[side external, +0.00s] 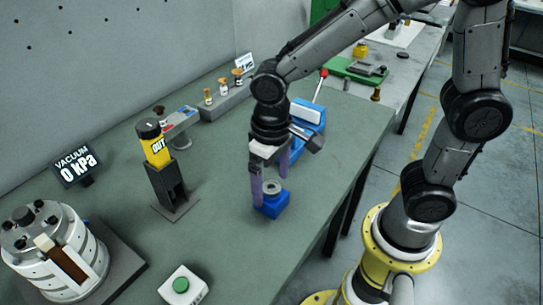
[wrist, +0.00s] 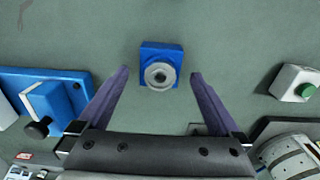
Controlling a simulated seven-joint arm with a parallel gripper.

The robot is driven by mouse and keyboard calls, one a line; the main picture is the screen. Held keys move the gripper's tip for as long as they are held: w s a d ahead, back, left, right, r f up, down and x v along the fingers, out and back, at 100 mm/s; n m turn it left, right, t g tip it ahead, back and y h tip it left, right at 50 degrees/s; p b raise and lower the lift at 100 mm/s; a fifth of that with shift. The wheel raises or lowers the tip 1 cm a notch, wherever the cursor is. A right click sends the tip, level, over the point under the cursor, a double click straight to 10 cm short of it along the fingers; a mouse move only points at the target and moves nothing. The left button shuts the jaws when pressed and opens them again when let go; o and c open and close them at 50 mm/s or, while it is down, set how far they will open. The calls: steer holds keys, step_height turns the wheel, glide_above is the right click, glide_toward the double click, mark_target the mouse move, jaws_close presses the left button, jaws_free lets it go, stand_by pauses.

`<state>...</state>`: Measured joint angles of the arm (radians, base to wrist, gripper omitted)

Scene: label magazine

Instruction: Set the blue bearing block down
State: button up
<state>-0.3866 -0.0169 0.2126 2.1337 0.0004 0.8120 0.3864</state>
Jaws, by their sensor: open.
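The blue bearing block (side external: 271,206) stands upright on the green bench top (side external: 225,262), with a grey ring on its top. In the wrist view the block (wrist: 149,51) lies ahead of the fingertips, between their lines, with bench surface visible on both sides of it. My gripper (side external: 269,186) is open, its two purple fingers spread just above and behind the block in the side view. In the wrist view my gripper (wrist: 159,75) shows a wide gap and holds nothing. Whether a fingertip touches the block is unclear.
A blue vise-like fixture (side external: 299,130) stands behind the gripper. A black and yellow OUT magazine (side external: 160,165) stands to the left. A green-button box (side external: 182,287) and a white cylindrical machine (side external: 55,250) are at the front left. Bench space around the block is clear.

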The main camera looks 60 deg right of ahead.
step_height(320, 180, up, 8)
steer(key=shift+f, duration=0.1)
steer(key=s+d+r+t, duration=0.3)
steer(key=s+d+t, duration=0.2)
steer(key=s+d, duration=0.5)
steer(key=shift+s+d+t, duration=0.3)
steer(key=shift+d, duration=0.2)
